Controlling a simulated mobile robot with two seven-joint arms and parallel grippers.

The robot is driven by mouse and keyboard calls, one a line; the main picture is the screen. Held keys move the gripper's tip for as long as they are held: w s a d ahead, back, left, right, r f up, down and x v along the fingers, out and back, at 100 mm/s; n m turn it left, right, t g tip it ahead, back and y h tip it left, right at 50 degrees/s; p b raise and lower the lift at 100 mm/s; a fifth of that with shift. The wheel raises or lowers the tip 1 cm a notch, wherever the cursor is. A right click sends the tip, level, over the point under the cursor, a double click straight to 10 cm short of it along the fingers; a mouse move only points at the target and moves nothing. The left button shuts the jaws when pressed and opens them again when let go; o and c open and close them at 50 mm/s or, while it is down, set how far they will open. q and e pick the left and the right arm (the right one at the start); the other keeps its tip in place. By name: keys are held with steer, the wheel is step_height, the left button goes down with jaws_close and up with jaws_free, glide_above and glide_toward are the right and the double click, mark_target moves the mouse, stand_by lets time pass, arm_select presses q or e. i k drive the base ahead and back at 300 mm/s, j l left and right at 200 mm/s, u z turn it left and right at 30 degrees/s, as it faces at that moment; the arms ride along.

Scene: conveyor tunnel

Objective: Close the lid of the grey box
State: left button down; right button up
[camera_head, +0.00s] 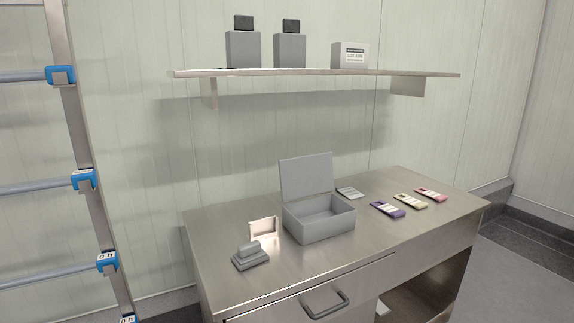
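The grey box (321,221) stands on the metal table near its middle. Its lid (306,175) is open and stands up at the back, leaning slightly backward. The inside of the box looks empty, though part of its floor is hidden by the front walls. Neither of my grippers shows in the head view.
A grey packet (349,192) and purple (387,209), yellow (410,201) and red (431,194) packets lie right. A wall shelf (310,73) overhangs behind.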

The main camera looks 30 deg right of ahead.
mark_target(309, 175)
steer(key=i+j+z, duration=0.1)
steer(key=z, duration=0.3)
steer(key=j+z, duration=0.3)
steer(key=z, duration=0.15)
